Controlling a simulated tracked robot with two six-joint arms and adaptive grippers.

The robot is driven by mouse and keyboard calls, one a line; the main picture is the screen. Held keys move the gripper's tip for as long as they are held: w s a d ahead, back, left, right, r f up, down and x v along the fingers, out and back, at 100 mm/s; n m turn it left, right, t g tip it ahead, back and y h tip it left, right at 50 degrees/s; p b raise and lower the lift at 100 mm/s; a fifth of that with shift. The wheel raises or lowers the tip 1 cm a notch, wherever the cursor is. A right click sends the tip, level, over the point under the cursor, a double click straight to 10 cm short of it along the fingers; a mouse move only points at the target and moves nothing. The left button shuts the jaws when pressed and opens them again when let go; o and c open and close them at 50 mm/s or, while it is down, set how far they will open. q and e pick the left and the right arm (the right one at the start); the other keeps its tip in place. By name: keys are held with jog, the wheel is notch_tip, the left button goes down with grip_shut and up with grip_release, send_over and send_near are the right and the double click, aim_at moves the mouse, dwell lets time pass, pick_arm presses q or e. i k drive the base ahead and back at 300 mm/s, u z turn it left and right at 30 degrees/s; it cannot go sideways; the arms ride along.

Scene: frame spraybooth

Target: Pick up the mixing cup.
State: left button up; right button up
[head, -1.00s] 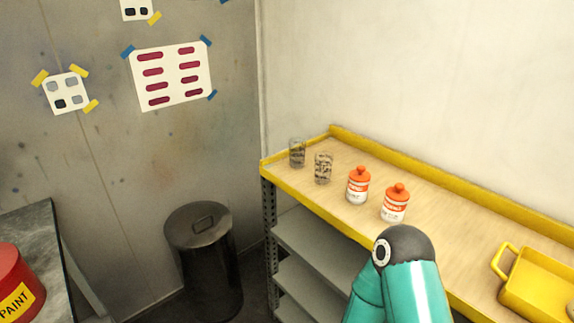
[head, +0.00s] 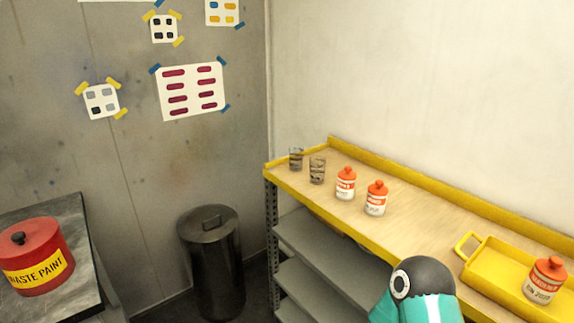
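Two clear cups with dark markings stand upright on the wooden top of the yellow-edged shelf in the head view. One cup (head: 296,158) is near the far left corner, and the other cup (head: 317,170) is just to its right and nearer. I cannot tell which of them is the mixing cup. A teal arm link of mine with a dark joint cap shows at the bottom right, in front of the shelf. Neither of my grippers is in view.
Two white bottles with orange caps (head: 346,184) (head: 376,198) stand right of the cups. A yellow tray (head: 482,262) holds another bottle (head: 545,280). A dark bin (head: 212,262) stands left of the shelf (head: 420,223). A red waste paint can (head: 36,262) sits on a grey bench (head: 72,220).

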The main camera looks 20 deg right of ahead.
aim_at(296, 152)
jog(key=z, duration=0.15)
jog(key=i, duration=0.95)
jog(key=u, duration=0.1)
